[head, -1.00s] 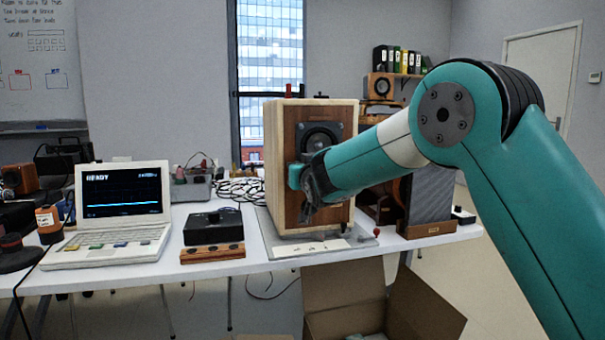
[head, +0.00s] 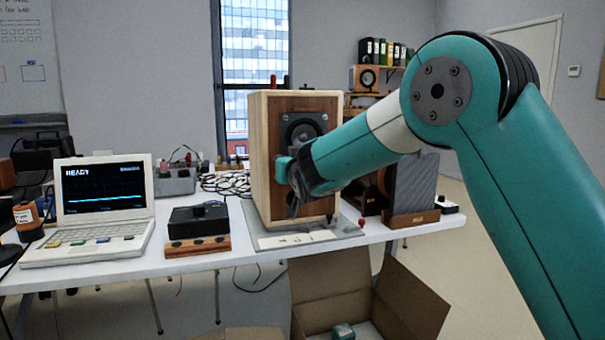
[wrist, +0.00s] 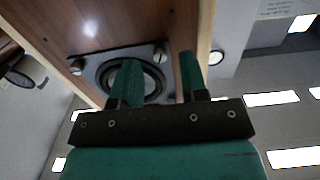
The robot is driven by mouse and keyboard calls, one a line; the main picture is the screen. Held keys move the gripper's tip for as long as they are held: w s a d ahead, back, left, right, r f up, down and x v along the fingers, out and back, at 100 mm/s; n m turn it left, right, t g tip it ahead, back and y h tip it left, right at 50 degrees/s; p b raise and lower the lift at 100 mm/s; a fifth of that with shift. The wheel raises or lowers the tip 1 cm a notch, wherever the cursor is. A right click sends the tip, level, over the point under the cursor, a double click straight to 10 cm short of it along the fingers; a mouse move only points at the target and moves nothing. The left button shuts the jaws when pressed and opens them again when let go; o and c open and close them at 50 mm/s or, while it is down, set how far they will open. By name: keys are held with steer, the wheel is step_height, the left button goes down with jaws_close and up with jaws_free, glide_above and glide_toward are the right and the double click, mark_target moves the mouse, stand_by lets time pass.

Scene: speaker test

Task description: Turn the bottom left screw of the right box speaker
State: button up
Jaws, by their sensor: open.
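A wooden box speaker (head: 262,165) stands on a grey mat in the middle of the table. Its brown front carries a black driver plate with a round cone (head: 303,132). In the wrist view the speaker front (wrist: 45,30) is tilted, and the driver (wrist: 150,82) lies behind my fingers. Screw heads (wrist: 75,68) show at two corners of the driver plate, the other one (wrist: 160,52) between the fingers. My gripper (wrist: 160,68) is open with nothing between its fingers. In the head view my gripper (head: 293,195) covers the lower speaker front, so the lower screws are hidden there.
A laptop reading READY (head: 105,205) and a black box on a wooden base (head: 198,222) stand left of the speaker. A dark panel (head: 412,185) stands to the right. A small red knob (head: 362,222) sits near the mat's edge. An open cardboard box (head: 370,295) is below.

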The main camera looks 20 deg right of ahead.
steer(key=s+b, duration=0.1)
steer(key=s, duration=1.4)
steer(key=shift+s, duration=0.2)
